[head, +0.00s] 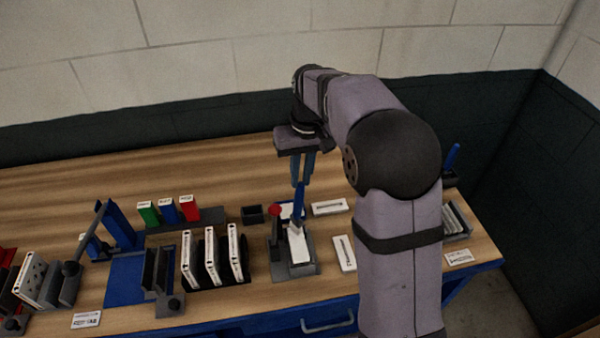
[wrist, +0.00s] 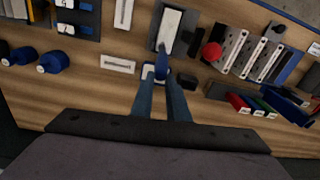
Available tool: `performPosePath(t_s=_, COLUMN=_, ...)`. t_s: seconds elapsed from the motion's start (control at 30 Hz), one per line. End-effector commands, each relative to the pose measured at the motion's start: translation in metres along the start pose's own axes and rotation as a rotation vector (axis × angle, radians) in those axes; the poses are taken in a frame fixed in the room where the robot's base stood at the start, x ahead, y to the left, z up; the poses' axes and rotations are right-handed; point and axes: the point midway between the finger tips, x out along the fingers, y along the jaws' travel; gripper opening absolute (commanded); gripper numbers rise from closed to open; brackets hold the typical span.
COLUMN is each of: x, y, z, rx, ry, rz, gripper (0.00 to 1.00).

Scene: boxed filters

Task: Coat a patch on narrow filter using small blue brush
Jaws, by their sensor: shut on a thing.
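My gripper (head: 299,183) points down over the middle of the bench and is shut on a small blue brush (head: 298,212). The brush hangs nearly upright with its lower end at the far end of a white filter (head: 299,246), probably the narrow one. The filter lies in a grey holder (head: 304,268) beside a red knob (head: 275,210). In the wrist view my fingers (wrist: 164,84) reach up toward the same filter (wrist: 171,28), with the blue brush (wrist: 162,67) between them. I cannot tell whether the bristles touch the filter, and no coated patch is discernible.
Three upright white filters (head: 212,258) stand in a rack left of the holder. Green, blue and red boxes (head: 168,211) stand behind them. A blue frame (head: 118,226) rises further left. White label cards (head: 344,253) lie near the holder. Bare wood is free at the back left.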

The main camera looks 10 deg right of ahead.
Motion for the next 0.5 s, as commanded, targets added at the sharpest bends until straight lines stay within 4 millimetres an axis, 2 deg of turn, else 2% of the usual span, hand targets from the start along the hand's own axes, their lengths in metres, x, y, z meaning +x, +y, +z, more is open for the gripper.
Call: performPosePath(t_s=0.5, x=0.001, y=-0.005, z=0.048, rx=0.000, ry=-0.001, rz=0.000, gripper=0.00)
